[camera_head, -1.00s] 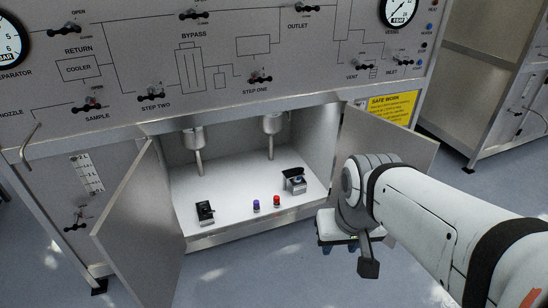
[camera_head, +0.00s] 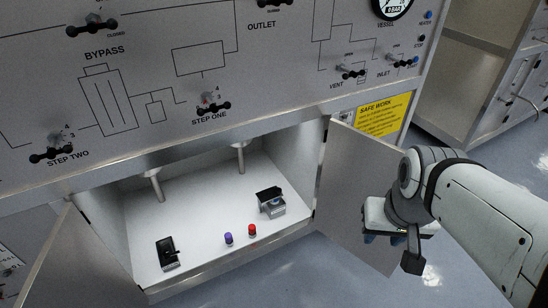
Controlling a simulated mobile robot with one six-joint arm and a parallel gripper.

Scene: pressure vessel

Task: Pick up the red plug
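The red plug (camera_head: 252,230) is small and stands upright near the front edge of the white cabinet floor (camera_head: 195,205). A similar purple plug (camera_head: 228,239) stands just left of it, a little apart. My gripper (camera_head: 385,238) is at the right, outside the cabinet and in front of its right door. It is well apart from the red plug. Its fingers are mostly hidden beneath the white wrist part, so I cannot see whether they are open.
A black device (camera_head: 167,253) lies left on the cabinet floor; a black and silver device (camera_head: 271,202) stands behind right of the red plug. Two metal pipes hang inside. The right door (camera_head: 352,190) and left door (camera_head: 80,265) stand open. The panel overhangs the opening.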

